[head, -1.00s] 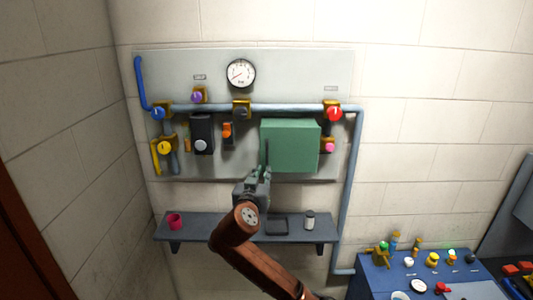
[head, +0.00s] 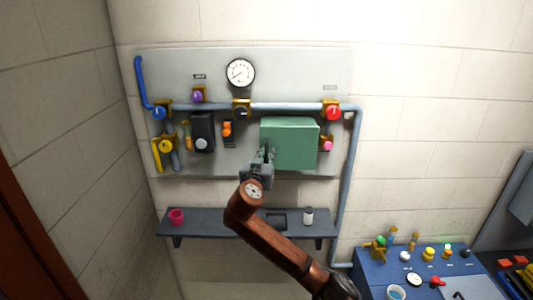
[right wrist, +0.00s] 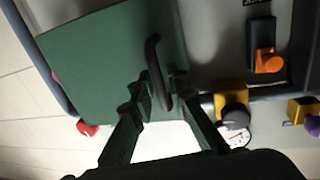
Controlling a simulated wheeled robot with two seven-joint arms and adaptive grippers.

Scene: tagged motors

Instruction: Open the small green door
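The small green door (head: 292,143) is the front of a green box on the grey wall panel, and it looks shut. Its dark upright handle (right wrist: 154,72) is near the door's edge in the right wrist view, where the green door (right wrist: 100,55) fills the upper left. My right gripper (head: 264,156) is at the door's lower left edge in the head view. In the right wrist view its two fingers (right wrist: 160,88) are apart, with the handle between them. I cannot tell whether they touch it. My left gripper is not in view.
A blue pipe (head: 290,107) with valves runs above the door. A black switch box (head: 202,132) and an orange switch (head: 227,129) are left of it. A blue bench (head: 380,280) stands at lower right.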

